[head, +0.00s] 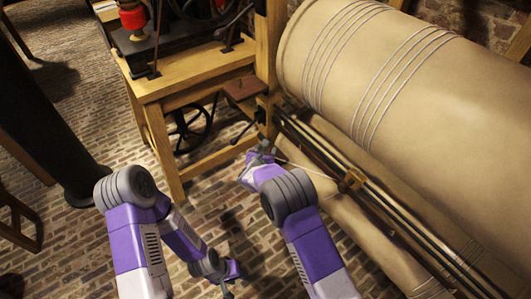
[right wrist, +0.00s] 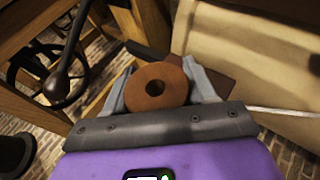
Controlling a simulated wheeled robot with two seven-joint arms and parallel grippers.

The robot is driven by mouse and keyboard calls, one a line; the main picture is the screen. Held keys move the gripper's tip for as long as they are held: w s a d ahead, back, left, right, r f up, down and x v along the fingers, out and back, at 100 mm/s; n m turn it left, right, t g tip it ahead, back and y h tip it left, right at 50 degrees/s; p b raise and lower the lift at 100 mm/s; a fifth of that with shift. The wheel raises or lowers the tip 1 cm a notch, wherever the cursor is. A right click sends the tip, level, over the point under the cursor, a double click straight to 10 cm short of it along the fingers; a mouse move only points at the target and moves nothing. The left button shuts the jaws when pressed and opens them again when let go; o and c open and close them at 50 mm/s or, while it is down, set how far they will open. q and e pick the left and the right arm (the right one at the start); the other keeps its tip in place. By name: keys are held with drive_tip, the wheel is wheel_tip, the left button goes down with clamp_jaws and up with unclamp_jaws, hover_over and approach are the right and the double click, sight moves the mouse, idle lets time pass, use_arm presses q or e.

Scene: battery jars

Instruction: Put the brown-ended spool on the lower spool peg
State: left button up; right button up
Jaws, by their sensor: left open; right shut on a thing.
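The brown-ended spool (right wrist: 157,86) sits between the two grey fingers of my right gripper (right wrist: 160,84), its round brown end and central hole facing the right wrist camera. In the head view my right gripper (head: 262,150) is beside the lower part of the wooden frame, near the big roller; the spool cannot be made out there. I cannot clearly pick out the lower spool peg; a dark bar shows just behind the spool in the right wrist view. My left gripper (head: 228,285) is low over the brick floor, small in view, open and away from the spool.
The large tan roller (head: 385,75) and dark rails (head: 335,165) lie right of my right gripper. The wooden frame (head: 195,75) carries a small brown shelf (head: 245,88) and a spoked wheel (head: 190,128). A dark lever (right wrist: 65,75) stands left of the spool. Brick floor is open at lower left.

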drive_tip(key=shift+f, duration=0.1)
drive_tip(key=o, duration=1)
drive_tip(key=shift+s+a+r, duration=0.15)
drive_tip(key=shift+s+r, duration=0.2)
drive_tip(key=p+v, duration=0.2)
drive_tip(key=v, duration=0.9)
drive_tip(key=shift+s+p, duration=0.15)
drive_tip(key=shift+p, duration=0.2)
